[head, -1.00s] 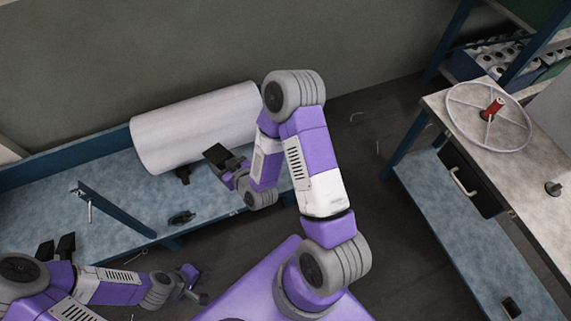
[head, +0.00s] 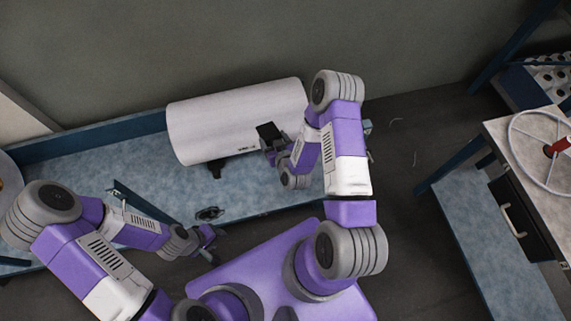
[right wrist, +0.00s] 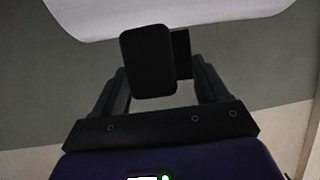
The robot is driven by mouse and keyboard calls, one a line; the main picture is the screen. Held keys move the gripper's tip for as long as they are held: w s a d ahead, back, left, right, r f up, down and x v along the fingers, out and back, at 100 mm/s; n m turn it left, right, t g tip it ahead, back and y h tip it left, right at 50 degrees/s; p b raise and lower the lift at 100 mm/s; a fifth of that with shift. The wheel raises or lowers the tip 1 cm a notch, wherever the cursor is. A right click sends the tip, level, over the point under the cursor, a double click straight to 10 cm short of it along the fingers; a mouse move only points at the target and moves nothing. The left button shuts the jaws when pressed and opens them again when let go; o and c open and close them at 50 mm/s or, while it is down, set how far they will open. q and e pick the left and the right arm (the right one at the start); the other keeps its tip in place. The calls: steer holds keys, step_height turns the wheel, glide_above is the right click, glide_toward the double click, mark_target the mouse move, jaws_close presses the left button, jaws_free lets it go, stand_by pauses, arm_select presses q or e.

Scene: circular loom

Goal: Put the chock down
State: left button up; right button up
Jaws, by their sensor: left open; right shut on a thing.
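My right gripper (head: 276,145) is shut on a dark block, which I take to be the chock (head: 268,132). It is at the near side of the white roll (head: 235,118), toward its right end, above the blue bench. In the right wrist view the dark block (right wrist: 148,62) sits at the fingertips, with the pale roll (right wrist: 160,12) beyond. Whether the block touches the roll or bench I cannot tell. My left gripper (head: 208,240) is open, low in front of the bench.
The blue bench (head: 165,185) has a raised back edge and a dark fitting (head: 208,213) near its front. A table (head: 525,145) with a white wheel and red spool is at the right. Dark floor lies between.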

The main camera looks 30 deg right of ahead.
steer(key=s+d+f+m+h, duration=0.1)
steer(key=s+d+f, duration=0.25)
steer(key=f, duration=0.45)
steer(key=s+d+f+h, duration=0.15)
steer(key=s+f, duration=0.25)
steer(key=f, duration=0.4)
steer(key=s+a+f, duration=0.2)
steer(key=s+f, duration=0.8)
steer(key=w+d+b, duration=0.2)
steer(key=w+b, duration=0.1)
steer(key=w, duration=0.6)
steer(key=w+d+b, duration=0.2)
steer(key=w+d, duration=0.1)
steer(key=w, duration=0.7)
steer(key=shift+m+y, duration=0.35)
steer(key=shift+m, duration=0.05)
steer(key=f+b, duration=0.1)
steer(key=f, duration=0.1)
steer(key=f+b, duration=0.1)
steer(key=f, duration=0.1)
steer(key=f+b, duration=0.2)
steer(key=f, duration=0.1)
steer(key=shift+a, duration=0.25)
steer(key=shift+w+f, duration=0.1)
steer(key=shift+f, duration=0.05)
